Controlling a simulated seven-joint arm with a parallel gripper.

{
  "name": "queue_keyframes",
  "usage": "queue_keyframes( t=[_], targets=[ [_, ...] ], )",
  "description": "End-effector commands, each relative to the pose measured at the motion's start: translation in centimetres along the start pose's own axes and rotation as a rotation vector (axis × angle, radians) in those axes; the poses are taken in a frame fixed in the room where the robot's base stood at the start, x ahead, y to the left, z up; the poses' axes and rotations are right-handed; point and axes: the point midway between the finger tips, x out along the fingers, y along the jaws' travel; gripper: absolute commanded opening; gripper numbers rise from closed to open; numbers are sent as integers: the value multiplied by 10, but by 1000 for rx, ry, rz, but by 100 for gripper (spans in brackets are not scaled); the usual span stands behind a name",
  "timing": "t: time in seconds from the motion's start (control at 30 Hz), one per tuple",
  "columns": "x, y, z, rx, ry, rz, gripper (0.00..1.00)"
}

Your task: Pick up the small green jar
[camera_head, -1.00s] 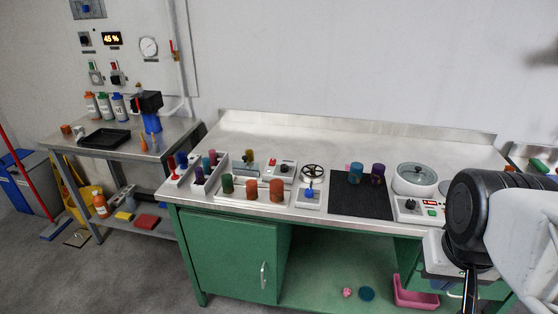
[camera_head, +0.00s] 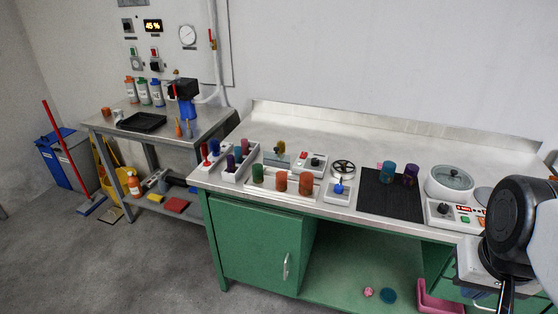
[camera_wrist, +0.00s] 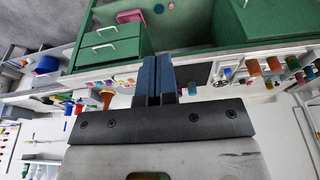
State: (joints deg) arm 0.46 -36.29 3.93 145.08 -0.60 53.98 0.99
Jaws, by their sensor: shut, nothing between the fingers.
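A small green jar (camera_head: 257,173) stands upright at the left end of a pale rack on the bench, beside two orange jars. It also seems to show at the right of the tilted wrist view (camera_wrist: 292,62). My gripper (camera_head: 504,300) is at the far right of the head view, pointing down in front of the bench, well apart from the jar. In the wrist view my gripper's dark fingers (camera_wrist: 157,62) are pressed together with nothing between them.
Two orange jars (camera_head: 281,181) (camera_head: 306,184) stand close to the green one. A white holder (camera_head: 237,162) with coloured items is to its left. A black mat (camera_head: 388,202) bears a teal and a purple jar. The back of the steel bench (camera_head: 340,133) is clear.

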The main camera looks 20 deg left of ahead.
Motion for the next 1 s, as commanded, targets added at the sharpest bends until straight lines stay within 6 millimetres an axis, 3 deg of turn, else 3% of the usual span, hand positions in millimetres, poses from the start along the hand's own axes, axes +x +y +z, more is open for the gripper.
queue_keyframes(
  t=[0.13, 0.6, 1.0],
  targets=[
    [0, 0, 0, 0, 0, 0, 3],
    [0, 0, 0, 0, 0, 0, 75],
    [-1, -1, -4, 8, -2, -1, 75]
  ],
)
